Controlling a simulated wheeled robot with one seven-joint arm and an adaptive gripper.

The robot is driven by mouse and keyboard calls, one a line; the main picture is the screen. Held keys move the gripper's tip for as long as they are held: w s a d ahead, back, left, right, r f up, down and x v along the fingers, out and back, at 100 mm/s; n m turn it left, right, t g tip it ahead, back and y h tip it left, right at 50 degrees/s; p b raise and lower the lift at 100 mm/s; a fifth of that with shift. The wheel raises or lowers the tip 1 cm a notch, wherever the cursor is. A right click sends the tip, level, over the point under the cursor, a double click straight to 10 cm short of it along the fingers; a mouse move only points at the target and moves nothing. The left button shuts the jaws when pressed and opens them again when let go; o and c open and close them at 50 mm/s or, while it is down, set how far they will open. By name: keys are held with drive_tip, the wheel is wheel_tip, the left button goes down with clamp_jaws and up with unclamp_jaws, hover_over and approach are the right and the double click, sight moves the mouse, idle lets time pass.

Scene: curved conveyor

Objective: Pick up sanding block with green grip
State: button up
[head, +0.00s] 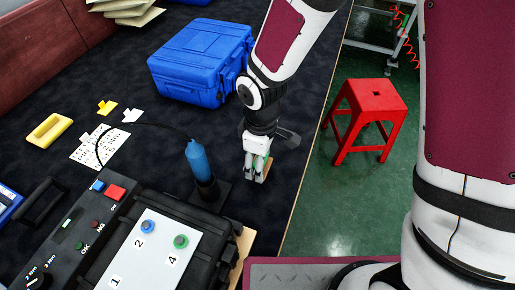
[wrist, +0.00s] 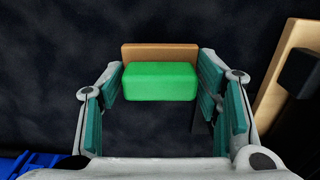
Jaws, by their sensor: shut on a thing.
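The sanding block with green grip (wrist: 160,82) lies between my fingertips in the wrist view, its green grip towards the camera and its tan base behind it. My gripper (wrist: 160,85) is shut on it, with a teal finger pad against each end of the green grip. In the head view my gripper (head: 257,168) points down at the dark surface near its right edge. There the block (head: 262,179) shows only as a small tan piece at the fingertips. I cannot tell whether it touches the surface.
A blue case (head: 200,62) stands behind my gripper to the left. A blue cylindrical tool (head: 198,160) stands upright close to its left. A black control box (head: 85,235) is at front left. A red stool (head: 365,115) stands on the green floor to the right.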

drive_tip(key=s, duration=0.3)
drive_tip(key=s+d, duration=0.1)
drive_tip(key=s, duration=0.2)
drive_tip(key=s+r, duration=0.1)
drive_tip(key=s, duration=0.2)
drive_tip(key=shift+d+p, duration=0.25)
drive_tip(key=shift+p, duration=0.1)
drive_tip(key=shift+s+d+p, duration=0.15)
drive_tip(key=shift+s+p, duration=0.65)
drive_tip(key=shift+s, duration=0.05)
